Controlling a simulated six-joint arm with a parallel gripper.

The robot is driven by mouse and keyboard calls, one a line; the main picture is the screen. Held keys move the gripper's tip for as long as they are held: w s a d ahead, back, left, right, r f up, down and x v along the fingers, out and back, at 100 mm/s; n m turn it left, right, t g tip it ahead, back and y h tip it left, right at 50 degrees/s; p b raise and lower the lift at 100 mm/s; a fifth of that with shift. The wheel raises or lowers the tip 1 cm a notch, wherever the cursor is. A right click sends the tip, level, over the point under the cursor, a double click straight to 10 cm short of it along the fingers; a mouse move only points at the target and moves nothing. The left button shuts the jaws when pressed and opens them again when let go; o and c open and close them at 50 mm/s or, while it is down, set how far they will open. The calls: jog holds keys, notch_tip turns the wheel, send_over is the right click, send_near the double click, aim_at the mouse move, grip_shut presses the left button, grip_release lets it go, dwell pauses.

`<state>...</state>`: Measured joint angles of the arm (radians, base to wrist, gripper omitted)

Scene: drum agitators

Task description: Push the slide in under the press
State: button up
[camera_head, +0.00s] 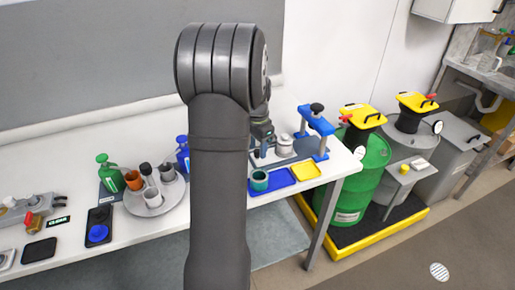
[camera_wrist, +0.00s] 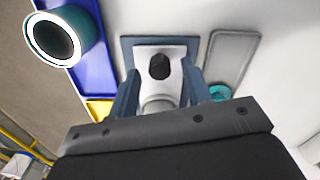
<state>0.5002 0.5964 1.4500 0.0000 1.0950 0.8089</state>
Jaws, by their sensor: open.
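The blue press (camera_head: 317,125) stands at the right end of the table, with a black knob on top. Left of it, the pale slide (camera_wrist: 178,54) lies on a flat blue-edged base and carries a black knob (camera_wrist: 160,67) and a silver cylinder (camera_wrist: 157,104), which shows pale in the head view (camera_head: 284,143). My gripper (camera_head: 262,138) is at the slide's left end. In the wrist view my open gripper (camera_wrist: 160,78) has a finger on each side of the knob; I cannot tell whether they touch it. The press is not clear there.
In front are a blue tray (camera_head: 284,178) with a teal cup (camera_head: 259,180) and a yellow tray (camera_head: 307,170). A grey tray (camera_wrist: 232,48) lies behind the slide. A round tray of cups (camera_head: 150,204) stands left. Green drum (camera_head: 362,170) is beyond the table end.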

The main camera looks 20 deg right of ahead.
aim_at(289, 138)
jog(key=shift+f, duration=0.45)
jog(key=shift+c, duration=0.5)
grip_shut()
jog(key=d, duration=1.1)
jog(key=shift+d+r, duration=0.1)
jog(key=shift+d, duration=0.15)
jog(key=shift+o, duration=0.5)
grip_release()
notch_tip(289, 138, up, 17)
jog(key=shift+r, duration=0.15)
